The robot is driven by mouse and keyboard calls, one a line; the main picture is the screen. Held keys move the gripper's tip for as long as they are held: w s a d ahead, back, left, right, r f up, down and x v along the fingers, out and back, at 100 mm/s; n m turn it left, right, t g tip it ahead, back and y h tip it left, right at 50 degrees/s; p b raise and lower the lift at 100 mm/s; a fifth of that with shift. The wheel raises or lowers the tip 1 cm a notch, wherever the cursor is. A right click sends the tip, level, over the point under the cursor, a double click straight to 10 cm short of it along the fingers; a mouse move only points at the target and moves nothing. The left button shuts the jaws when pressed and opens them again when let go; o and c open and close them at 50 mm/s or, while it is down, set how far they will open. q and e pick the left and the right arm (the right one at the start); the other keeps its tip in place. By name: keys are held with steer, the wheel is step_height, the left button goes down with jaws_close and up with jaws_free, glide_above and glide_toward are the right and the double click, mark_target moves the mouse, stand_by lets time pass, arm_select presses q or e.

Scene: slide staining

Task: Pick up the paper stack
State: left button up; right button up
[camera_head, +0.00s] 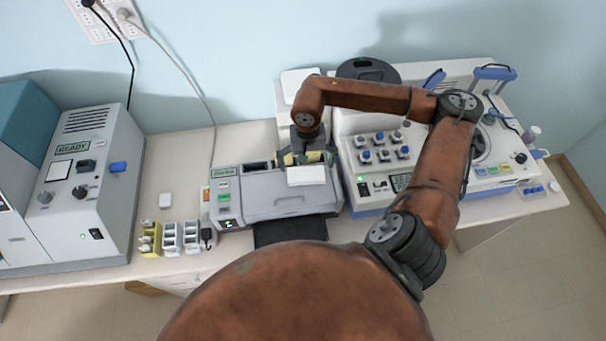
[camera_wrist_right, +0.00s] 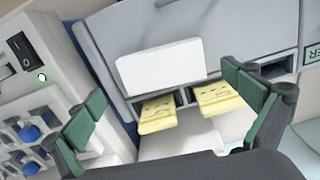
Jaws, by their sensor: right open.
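The paper stack (camera_head: 306,175) looks like a plain white rectangular block. It lies on the grey slide printer (camera_head: 290,202) in the middle of the bench. In the right wrist view the white stack (camera_wrist_right: 160,65) lies ahead of the fingertips, with no finger seen touching it. My right gripper (camera_head: 305,157) is over the back of the printer, pointing down. Its two dark green finger pads (camera_wrist_right: 163,86) are wide apart with nothing held between them. Two yellow pieces (camera_wrist_right: 157,114) sit in slots beside the stack. My left gripper is not in view.
A large white stainer with blue-capped knobs (camera_head: 366,156) stands close on the right. A grey machine (camera_head: 85,185) stands at left. Small slide racks (camera_head: 172,238) sit left of the printer. A dark tray (camera_head: 290,232) juts from the printer's front.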

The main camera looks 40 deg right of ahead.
mark_target(306, 172)
steer(key=f+p, duration=0.1)
steer(key=f, duration=0.1)
steer(key=w+f+p, duration=0.1)
steer(key=f, duration=0.1)
steer(key=shift+d+f, duration=0.1)
steer(key=shift+f, duration=0.35)
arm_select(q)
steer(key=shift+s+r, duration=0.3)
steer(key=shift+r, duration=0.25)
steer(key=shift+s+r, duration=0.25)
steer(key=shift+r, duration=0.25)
arm_select(e)
steer(key=c, duration=1)
